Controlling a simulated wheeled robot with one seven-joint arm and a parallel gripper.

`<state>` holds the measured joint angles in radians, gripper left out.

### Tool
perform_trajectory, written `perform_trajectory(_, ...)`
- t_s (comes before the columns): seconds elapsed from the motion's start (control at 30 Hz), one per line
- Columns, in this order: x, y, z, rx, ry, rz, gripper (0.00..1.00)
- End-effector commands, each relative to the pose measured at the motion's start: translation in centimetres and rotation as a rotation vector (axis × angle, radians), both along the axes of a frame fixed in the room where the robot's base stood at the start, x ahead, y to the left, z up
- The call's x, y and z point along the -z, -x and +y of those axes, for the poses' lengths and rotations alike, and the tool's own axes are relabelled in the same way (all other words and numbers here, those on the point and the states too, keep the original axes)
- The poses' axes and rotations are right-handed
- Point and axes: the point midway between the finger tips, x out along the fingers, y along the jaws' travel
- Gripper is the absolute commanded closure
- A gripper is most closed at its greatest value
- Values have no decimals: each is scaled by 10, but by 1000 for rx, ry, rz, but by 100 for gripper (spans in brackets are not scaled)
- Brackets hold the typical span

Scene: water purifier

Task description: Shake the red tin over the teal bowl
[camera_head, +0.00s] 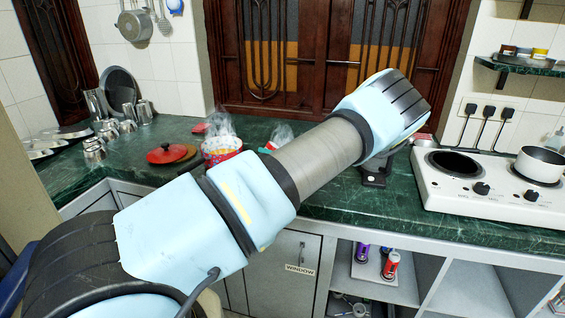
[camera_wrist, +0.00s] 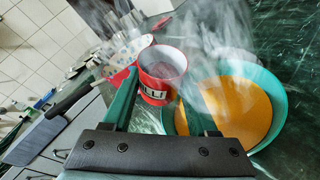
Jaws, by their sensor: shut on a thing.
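My gripper (camera_wrist: 160,88) has two green fingers and is shut on the red tin (camera_wrist: 154,94) in the wrist view. The teal bowl (camera_wrist: 273,84) is to the right of the tin, holding orange-yellow contents with steam above. My right finger covers part of the bowl's left side. Whether the tin is above the rim or only beside it, I cannot tell. In the head view my arm hides most of this area, and I cannot make out the tin or bowl surely.
A red pot with white dots (camera_head: 221,155) steams on the green counter (camera_head: 130,185), beside a red lid (camera_head: 166,153). Metal cups (camera_head: 128,112) stand at left. A white stove (camera_head: 470,196) with a white saucepan (camera_head: 540,164) stands at right.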

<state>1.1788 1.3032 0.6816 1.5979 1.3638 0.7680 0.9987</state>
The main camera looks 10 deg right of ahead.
Motion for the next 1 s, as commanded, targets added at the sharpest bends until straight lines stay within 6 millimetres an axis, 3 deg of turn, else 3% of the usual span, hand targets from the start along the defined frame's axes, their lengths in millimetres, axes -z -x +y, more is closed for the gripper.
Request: perform_trajectory(1.0,-1,0,-2,0,-60,5,94)
